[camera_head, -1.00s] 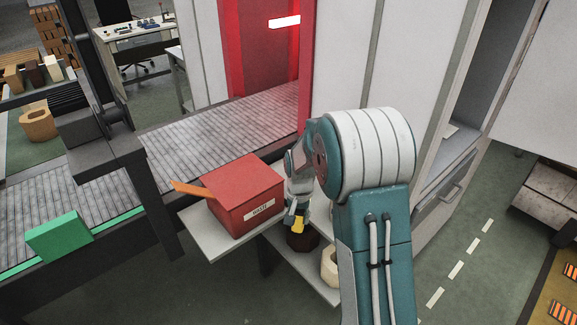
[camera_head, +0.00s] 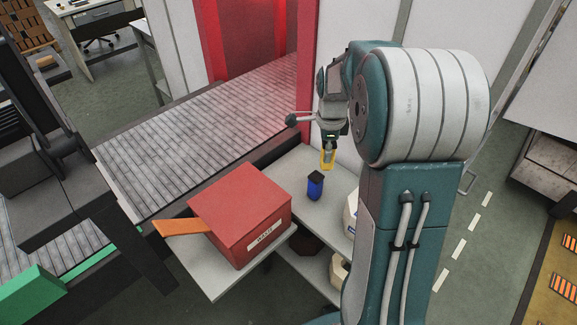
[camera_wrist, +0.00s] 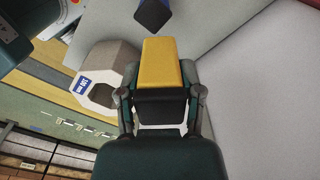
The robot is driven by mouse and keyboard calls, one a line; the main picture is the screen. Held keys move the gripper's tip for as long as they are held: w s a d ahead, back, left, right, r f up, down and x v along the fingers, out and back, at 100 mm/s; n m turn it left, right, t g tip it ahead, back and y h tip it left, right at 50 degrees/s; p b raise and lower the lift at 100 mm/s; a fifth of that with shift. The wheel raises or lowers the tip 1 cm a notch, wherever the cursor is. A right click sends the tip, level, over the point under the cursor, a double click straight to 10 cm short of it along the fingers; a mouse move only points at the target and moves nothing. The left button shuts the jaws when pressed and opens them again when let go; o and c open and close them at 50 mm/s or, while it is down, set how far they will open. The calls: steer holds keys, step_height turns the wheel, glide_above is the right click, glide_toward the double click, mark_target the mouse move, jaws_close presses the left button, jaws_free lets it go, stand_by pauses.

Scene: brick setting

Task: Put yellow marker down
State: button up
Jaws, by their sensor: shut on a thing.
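The yellow marker (camera_wrist: 161,64) is a flat-sided yellow block with a dark end, held between the fingers of my gripper (camera_wrist: 161,100) in the wrist view. In the head view my gripper (camera_head: 328,150) points down over the grey shelf with the yellow marker (camera_head: 328,161) at its tips. The gripper is shut on the marker. Whether the marker touches the shelf cannot be told. A blue marker with a dark top (camera_head: 315,186) stands upright on the shelf, just in front of the gripper; it also shows at the top of the wrist view (camera_wrist: 154,14).
A red waste box (camera_head: 243,212) with an orange flap sits on the grey shelf (camera_head: 288,180). A cream hollow block (camera_wrist: 108,80) lies left of the marker in the wrist view. A conveyor (camera_head: 200,145) runs behind. The shelf beside the blue marker has bare room.

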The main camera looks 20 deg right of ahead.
steer(key=shift+w+a+f, duration=1)
steer(key=shift+w+f, duration=0.6)
steer(key=shift+f, duration=0.35)
steer(key=shift+w+a+f, duration=1)
steer(key=shift+w+f, duration=0.65)
steer(key=shift+f, duration=0.35)
steer(key=shift+w+a+f, duration=1)
steer(key=shift+w+f, duration=0.6)
steer(key=shift+f, duration=0.35)
steer(key=shift+f, duration=0.1)
steer(key=o, duration=0.9)
